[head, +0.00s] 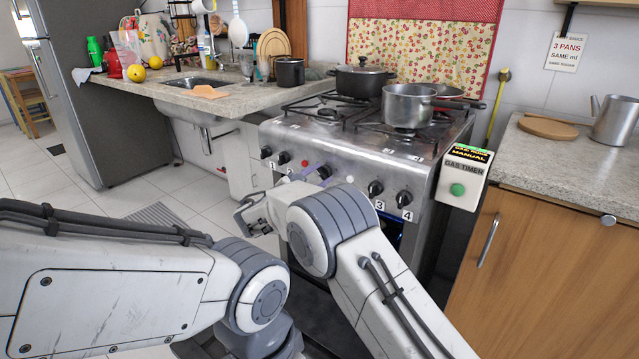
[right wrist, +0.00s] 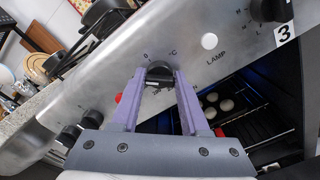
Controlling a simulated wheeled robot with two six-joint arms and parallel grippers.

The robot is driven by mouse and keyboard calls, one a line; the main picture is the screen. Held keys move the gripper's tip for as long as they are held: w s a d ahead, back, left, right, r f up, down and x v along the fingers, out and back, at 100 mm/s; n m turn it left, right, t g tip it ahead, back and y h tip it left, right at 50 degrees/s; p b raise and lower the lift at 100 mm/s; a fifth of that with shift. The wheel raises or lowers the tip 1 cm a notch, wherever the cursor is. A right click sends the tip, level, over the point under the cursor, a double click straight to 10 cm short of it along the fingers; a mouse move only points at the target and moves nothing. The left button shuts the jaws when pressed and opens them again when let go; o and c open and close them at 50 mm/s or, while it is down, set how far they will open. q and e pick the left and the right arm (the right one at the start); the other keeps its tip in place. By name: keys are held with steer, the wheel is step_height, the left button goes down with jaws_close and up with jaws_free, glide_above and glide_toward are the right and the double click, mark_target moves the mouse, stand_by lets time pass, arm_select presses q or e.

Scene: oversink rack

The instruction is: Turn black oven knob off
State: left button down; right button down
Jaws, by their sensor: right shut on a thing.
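The black oven knob (right wrist: 160,74) sits on the steel front panel below the "0" and "°C" marks in the right wrist view. My right gripper (right wrist: 159,80) has its two purple fingers on either side of the knob, shut on it. The fingers partly hide the knob and its scale, and I cannot tell its exact setting. In the head view the same knob (head: 324,171) is small, beside the purple fingertips of my right gripper (head: 317,172). My left gripper is not in view; only my left arm shows.
Other black knobs (head: 376,188) line the stove front (head: 345,150). A pot (head: 408,105) and a black pan stand on top. A gas timer box (head: 463,176) is at the stove's right corner. Round items (right wrist: 226,105) show inside the lit oven. Counters flank the stove.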

steer(key=shift+a+f+m+b, duration=0.1)
steer(key=shift+f+m+b, duration=0.05)
steer(key=shift+m+b, duration=2.75)
steer(key=shift+f+m+b, duration=0.15)
steer(key=shift+m+b, duration=1.85)
steer(key=shift+b, duration=1.75)
steer(key=shift+c, duration=2)
jaws_free()
steer(key=shift+r, duration=0.1)
steer(key=shift+s, duration=0.1)
steer(key=shift+s, duration=0.15)
steer(key=b+v, duration=0.3)
steer(key=v, duration=0.7)
